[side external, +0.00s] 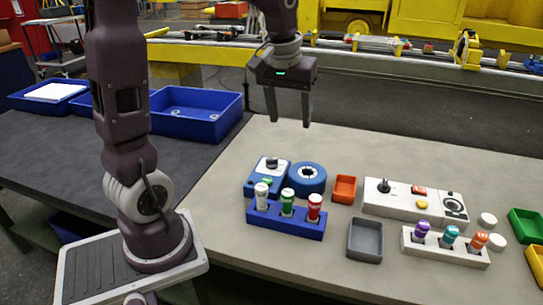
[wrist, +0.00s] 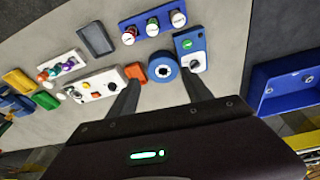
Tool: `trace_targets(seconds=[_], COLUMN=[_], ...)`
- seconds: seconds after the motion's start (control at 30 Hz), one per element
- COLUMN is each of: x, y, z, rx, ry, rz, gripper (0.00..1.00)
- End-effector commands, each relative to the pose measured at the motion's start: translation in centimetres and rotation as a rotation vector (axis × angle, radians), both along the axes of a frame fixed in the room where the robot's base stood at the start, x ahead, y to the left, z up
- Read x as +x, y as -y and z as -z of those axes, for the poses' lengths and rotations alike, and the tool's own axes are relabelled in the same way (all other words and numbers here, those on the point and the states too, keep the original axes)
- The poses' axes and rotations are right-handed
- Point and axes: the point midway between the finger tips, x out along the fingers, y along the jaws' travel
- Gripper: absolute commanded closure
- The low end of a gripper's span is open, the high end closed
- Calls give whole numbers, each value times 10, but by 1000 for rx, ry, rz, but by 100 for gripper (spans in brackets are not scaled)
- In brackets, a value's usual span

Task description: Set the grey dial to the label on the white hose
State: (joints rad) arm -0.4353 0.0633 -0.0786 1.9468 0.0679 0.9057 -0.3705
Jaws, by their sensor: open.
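My gripper (side external: 291,122) hangs open and empty, pointing down, well above the table. In the wrist view its fingers (wrist: 160,78) are spread. A blue box (side external: 258,184) with a white plate and a small dark knob (side external: 271,163) sits below; the knob also shows in the wrist view (wrist: 197,64). A white panel (side external: 395,206) carries a black knob (side external: 384,185), a red button and a round dial (side external: 454,205). I cannot tell which is the grey dial. A white-capped cylinder (side external: 262,192) stands in a blue rack (side external: 285,222); I cannot make out a label on it.
Green (side external: 287,200) and red (side external: 314,205) cylinders share the blue rack. A blue ring (side external: 307,177), orange tray (side external: 344,189), grey tray (side external: 365,241) and white rack (side external: 445,253) with coloured pieces stand nearby. Blue bins (side external: 195,116) are behind left. The table's back right is clear.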

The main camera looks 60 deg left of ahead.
Motion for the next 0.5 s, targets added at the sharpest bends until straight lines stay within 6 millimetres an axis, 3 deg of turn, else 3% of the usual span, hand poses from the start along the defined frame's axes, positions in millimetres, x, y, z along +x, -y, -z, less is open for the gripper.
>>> trace_targets(seconds=[0.03, 0.1, 0.2, 0.33, 0.5], x=[21, 40, 50, 50, 49], y=[-36, -83, -136, -174, -183], z=[25, 61, 111, 153, 179], rx=[-33, -76, -130, -172, -184], ry=[-42, -81, -120, -145, -154], rz=[-115, -270, -448, -585, -620], gripper=[42, 42, 42, 42, 42])
